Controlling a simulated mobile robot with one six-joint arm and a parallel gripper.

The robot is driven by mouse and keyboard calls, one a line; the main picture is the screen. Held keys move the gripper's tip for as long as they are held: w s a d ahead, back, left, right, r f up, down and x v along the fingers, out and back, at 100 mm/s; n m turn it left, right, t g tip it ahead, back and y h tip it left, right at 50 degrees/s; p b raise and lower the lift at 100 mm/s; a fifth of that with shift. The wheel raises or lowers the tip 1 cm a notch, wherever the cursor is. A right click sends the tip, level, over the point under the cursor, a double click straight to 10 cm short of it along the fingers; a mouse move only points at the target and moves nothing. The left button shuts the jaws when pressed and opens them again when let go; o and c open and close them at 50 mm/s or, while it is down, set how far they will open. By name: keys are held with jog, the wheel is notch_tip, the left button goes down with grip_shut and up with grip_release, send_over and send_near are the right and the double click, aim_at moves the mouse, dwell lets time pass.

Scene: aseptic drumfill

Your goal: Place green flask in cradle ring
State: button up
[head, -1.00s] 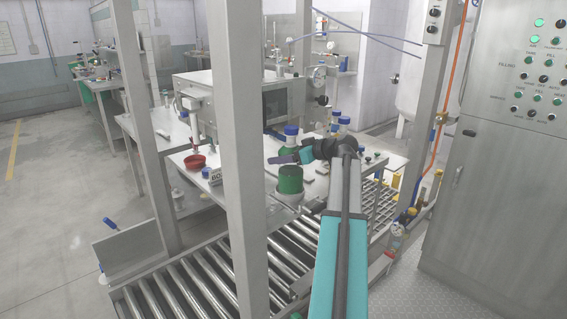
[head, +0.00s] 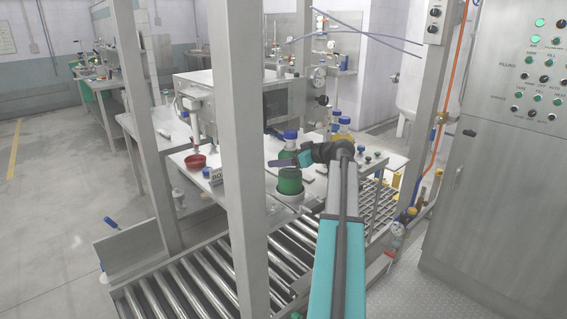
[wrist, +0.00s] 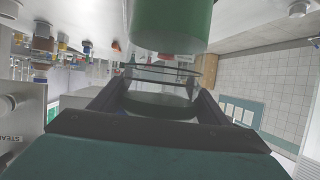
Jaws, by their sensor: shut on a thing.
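The green flask (head: 290,184) stands upright at the front edge of the steel bench in the head view. A pale ring (head: 302,197), which looks like the cradle ring, shows around its lower end; I cannot tell if the base rests in it. My gripper (head: 287,162) reaches in from the right at the flask's top. In the wrist view the green body (wrist: 172,25) fills the top centre, and my gripper (wrist: 160,98) is shut on the clear part of the flask. The ring is not distinguishable in the wrist view.
A blue-capped bottle (head: 291,137) stands close behind the flask. A steel post (head: 245,150) rises left of the flask, and a roller conveyor (head: 195,277) runs in front below.

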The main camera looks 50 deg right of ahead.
jog(key=shift+f, duration=0.8)
jog(key=o, duration=1.1)
jog(key=shift+o, duration=0.2)
jog(key=shift+r, duration=0.2)
jog(key=v, duration=1.2)
jog(key=shift+b, duration=0.45)
jog(key=shift+f, duration=0.15)
